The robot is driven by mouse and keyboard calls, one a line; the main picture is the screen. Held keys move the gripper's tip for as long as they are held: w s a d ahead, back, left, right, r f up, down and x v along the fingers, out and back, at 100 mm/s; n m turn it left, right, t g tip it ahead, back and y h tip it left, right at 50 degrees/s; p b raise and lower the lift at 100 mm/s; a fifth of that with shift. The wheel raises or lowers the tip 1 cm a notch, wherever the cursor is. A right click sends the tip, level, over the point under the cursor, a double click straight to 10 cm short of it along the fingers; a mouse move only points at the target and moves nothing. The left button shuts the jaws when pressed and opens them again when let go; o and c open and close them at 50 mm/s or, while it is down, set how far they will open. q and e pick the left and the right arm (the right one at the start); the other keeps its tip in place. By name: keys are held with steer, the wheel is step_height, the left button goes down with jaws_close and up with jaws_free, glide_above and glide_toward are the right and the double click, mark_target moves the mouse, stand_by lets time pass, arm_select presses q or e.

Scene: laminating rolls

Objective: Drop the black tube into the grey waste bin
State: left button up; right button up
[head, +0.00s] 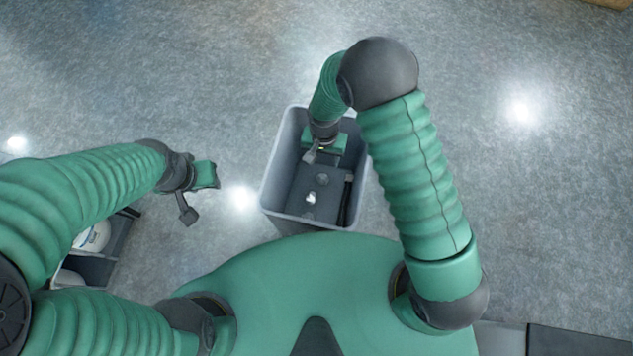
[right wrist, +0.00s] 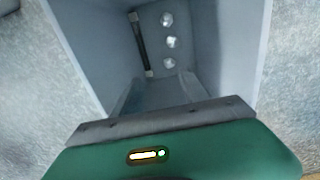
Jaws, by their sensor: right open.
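The grey waste bin (head: 272,185) stands on the floor in the middle of the head view, and its inside fills much of the right wrist view (right wrist: 222,50). The black tube (head: 346,200) lies inside the bin, along its right side in the head view. In the right wrist view the tube (right wrist: 140,45) is a dark bar with pale ends on the bin floor. My right gripper (head: 314,155) points down into the bin's opening, open and empty, apart from the tube. My left gripper (head: 199,196) hangs left of the bin; its jaw gap is unclear.
Several small round shiny spots (right wrist: 172,42) show on the bin floor. A dark compartmented container (head: 120,235) with white round items (head: 93,237) stands at the lower left, partly hidden by my left arm. The floor right of the bin is clear.

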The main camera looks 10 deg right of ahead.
step_height(320, 180, up, 17)
steer(key=p, duration=0.6)
steer(key=shift+a, duration=0.2)
